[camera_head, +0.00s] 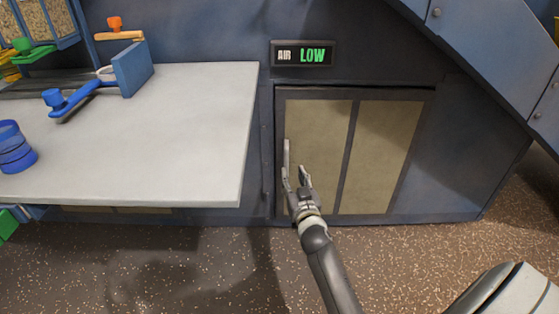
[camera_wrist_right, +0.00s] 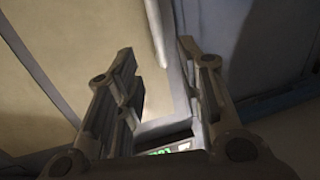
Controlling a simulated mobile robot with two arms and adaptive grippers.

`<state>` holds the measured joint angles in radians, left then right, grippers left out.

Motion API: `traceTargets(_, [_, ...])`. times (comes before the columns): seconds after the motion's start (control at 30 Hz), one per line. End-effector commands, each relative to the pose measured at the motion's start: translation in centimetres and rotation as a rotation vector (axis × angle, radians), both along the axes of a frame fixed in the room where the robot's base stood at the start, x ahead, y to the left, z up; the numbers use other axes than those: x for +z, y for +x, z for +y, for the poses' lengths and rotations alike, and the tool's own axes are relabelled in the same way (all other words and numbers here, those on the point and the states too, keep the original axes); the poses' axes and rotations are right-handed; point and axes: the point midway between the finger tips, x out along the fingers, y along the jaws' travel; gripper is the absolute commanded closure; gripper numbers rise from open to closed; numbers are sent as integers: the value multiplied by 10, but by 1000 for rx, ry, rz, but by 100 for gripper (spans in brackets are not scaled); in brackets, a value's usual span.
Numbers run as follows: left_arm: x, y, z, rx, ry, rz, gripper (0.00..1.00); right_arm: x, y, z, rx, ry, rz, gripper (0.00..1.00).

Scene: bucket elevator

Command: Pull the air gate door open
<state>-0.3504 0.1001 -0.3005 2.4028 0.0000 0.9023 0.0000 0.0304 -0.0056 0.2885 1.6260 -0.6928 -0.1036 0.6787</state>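The air gate door (camera_head: 378,150) is a low door with tan panels in a dark frame, and it looks closed. Its slim grey upright handle (camera_head: 286,156) is near the door's left edge. My right gripper (camera_head: 296,176) is open, in front of the door at the handle's lower part. In the right wrist view the open fingers (camera_wrist_right: 158,55) stand apart, and the pale handle (camera_wrist_right: 157,28) shows in the gap beyond their tips. I cannot tell whether a finger touches it. My left gripper is not in view.
An "AIR LOW" sign (camera_head: 302,54) is above the door. A grey table (camera_head: 200,130) with blue parts stands left of the door, its corner near the handle side. A sloping blue housing (camera_head: 490,55) is at the right. The speckled floor (camera_head: 400,250) before the door is clear apart from my arm.

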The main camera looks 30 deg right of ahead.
Motion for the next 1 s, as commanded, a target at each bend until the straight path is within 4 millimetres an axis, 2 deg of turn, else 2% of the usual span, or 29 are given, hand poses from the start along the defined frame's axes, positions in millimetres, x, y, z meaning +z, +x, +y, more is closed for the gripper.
traceTargets(0.13, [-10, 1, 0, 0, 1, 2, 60, 0, 22, -9, 0, -3, -2, 65])
traceTargets(0.3, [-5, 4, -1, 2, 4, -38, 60, -2, 53, -19, 1, -3, -1, 65])
traceTargets(0.5, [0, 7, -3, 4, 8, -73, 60, -2, 81, -30, 0, -2, 1, 65])
traceTargets(0.7, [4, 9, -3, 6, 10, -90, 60, -1, 93, -34, 0, 0, 2, 65])
traceTargets(1.0, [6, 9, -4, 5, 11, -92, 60, 0, 95, -35, 1, 0, 2, 65])
